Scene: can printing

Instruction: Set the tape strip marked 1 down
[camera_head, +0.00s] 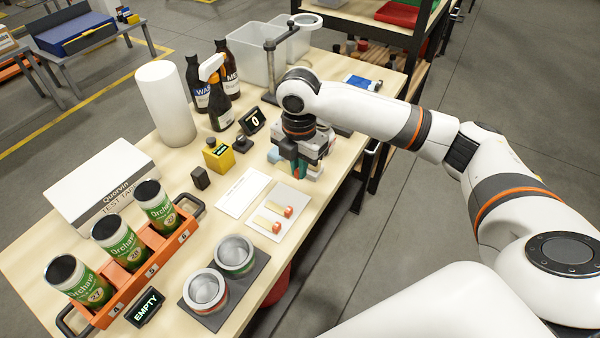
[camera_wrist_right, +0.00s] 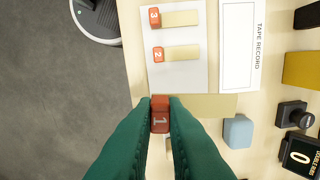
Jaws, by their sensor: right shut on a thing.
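My right gripper (camera_head: 305,172) is over the table, beyond the white card (camera_head: 294,193). In the right wrist view its green fingers (camera_wrist_right: 160,104) are shut on the red tab of the tape strip marked 1 (camera_wrist_right: 160,122). The strip's tan tape (camera_wrist_right: 215,105) reaches right from the tab, by the card's lower edge; I cannot tell whether it touches the surface. The tape strips marked 2 (camera_wrist_right: 180,53) and 3 (camera_wrist_right: 180,18) lie side by side on the card. My left gripper is not in view.
A "TAPE RECORD" sheet (camera_wrist_right: 240,45) lies beside the card. A light blue block (camera_wrist_right: 238,131), a yellow block (camera_head: 218,157) and a counter display (camera_head: 252,121) stand nearby. An orange rack of cans (camera_head: 152,265) and two open tins (camera_head: 235,256) are nearer. A post stand (camera_head: 270,65) is behind.

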